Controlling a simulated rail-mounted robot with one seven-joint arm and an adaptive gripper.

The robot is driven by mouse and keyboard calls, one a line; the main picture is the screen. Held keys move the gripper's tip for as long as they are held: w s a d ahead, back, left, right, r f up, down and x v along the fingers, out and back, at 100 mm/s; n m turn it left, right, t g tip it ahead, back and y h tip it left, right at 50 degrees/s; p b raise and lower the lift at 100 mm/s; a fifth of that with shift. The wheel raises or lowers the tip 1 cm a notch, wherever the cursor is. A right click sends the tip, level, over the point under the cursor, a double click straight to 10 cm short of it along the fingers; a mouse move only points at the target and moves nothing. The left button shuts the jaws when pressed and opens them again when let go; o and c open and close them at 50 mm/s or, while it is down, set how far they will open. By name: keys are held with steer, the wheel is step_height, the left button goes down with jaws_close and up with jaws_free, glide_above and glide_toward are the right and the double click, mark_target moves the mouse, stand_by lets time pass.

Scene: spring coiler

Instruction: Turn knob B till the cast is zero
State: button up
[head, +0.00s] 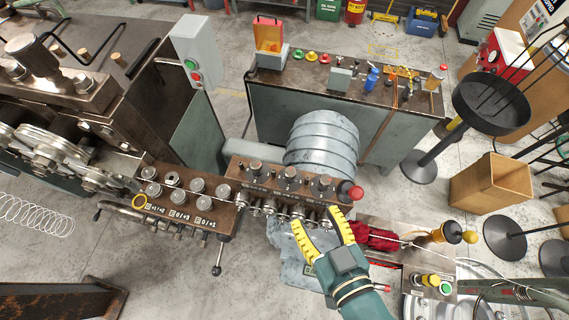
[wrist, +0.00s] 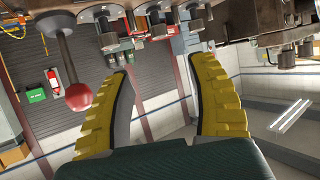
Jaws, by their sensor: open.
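The spring coiler's front panel (head: 165,222) is left of centre in the head view, with several round metal knobs (head: 197,185) and small number readouts (head: 179,216). The letters are too small to read, so I cannot tell which knob is B or where the cast shows. A second block (head: 262,168) to its right carries metal posts and a row of round ends along its front. My gripper (head: 315,215) is open and empty, its yellow fingers just in front of this block. In the wrist view my gripper (wrist: 150,72) points toward metal cylinders (wrist: 155,25), touching none.
A red ball-ended lever (head: 356,193) stands close to my gripper; it also shows in the wrist view (wrist: 78,96). A red cloth (head: 372,237) lies to the right. A grey ribbed drum (head: 322,143) is behind the block. A wire coil (head: 35,215) is at far left.

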mark_target(292, 176)
steer(key=p+x, duration=0.2)
steer(key=x, duration=1.3)
steer(key=shift+d+f+p, duration=0.1)
steer(key=shift+p, duration=0.3)
steer(key=shift+s, duration=0.1)
jaws_close()
